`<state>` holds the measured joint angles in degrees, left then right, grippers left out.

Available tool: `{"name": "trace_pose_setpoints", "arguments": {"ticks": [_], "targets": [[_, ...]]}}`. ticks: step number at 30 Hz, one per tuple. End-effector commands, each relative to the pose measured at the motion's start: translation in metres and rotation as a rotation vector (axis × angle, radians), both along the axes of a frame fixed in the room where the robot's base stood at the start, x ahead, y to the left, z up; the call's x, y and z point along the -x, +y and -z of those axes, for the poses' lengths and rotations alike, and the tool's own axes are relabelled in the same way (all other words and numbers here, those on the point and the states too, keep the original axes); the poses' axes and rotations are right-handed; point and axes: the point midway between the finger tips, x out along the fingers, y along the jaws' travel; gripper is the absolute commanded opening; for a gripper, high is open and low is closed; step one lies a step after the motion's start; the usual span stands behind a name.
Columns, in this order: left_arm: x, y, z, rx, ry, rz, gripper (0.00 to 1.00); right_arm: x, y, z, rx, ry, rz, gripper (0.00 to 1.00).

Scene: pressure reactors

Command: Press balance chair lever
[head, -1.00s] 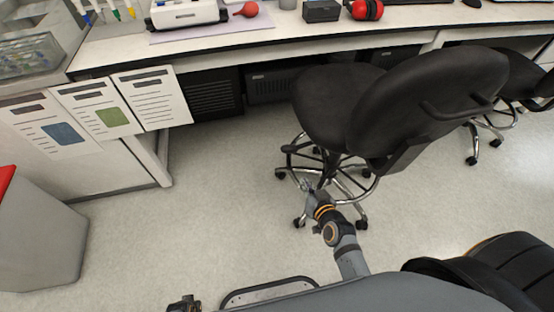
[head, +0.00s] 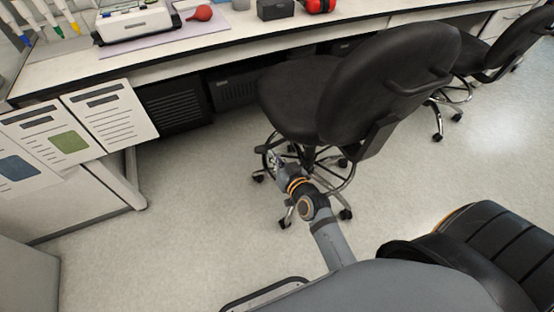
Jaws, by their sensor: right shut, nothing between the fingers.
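A black lab chair (head: 295,100) on a chrome wheeled base stands in front of the bench, its backrest turned toward the right. My right gripper (head: 275,158) is shut and empty. It is low, below the chair seat and in front of the left part of the chair's base and foot ring. I cannot tell whether it touches the chair. No lever can be made out clearly; the underside of the seat is mostly hidden. My left gripper is not in view.
A white bench (head: 250,35) runs behind the chair, with a red bulb (head: 203,13) and red ear muffs (head: 318,5) on it. A second black chair (head: 510,40) stands at the right. Floor at the left is clear.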

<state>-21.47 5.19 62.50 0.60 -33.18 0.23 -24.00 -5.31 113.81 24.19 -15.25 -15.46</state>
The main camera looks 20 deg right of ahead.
Motion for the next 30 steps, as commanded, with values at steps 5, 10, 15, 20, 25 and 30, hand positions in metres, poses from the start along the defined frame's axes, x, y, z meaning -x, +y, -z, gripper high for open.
{"name": "trace_pose_setpoints", "arguments": {"ticks": [5, 10, 15, 20, 25, 30], "targets": [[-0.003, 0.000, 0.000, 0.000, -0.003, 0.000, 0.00, -0.032, 0.003, 0.007, 0.002, -0.001, 0.000, 0.00], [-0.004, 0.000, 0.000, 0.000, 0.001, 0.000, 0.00, -0.049, 0.005, 0.012, 0.000, 0.000, 0.000, 0.00], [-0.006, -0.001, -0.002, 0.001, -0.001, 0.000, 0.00, -0.053, 0.005, 0.013, 0.001, 0.001, 0.000, 0.00], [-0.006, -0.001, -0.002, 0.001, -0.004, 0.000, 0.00, -0.053, 0.005, 0.013, 0.001, 0.001, 0.000, 0.00], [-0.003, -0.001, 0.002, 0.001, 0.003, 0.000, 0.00, -0.053, 0.005, 0.024, 0.043, 0.003, 0.000, 0.00], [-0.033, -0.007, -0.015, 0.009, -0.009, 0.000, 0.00, -0.053, 0.004, 0.053, 0.100, -0.002, 0.000, 0.00]]}}
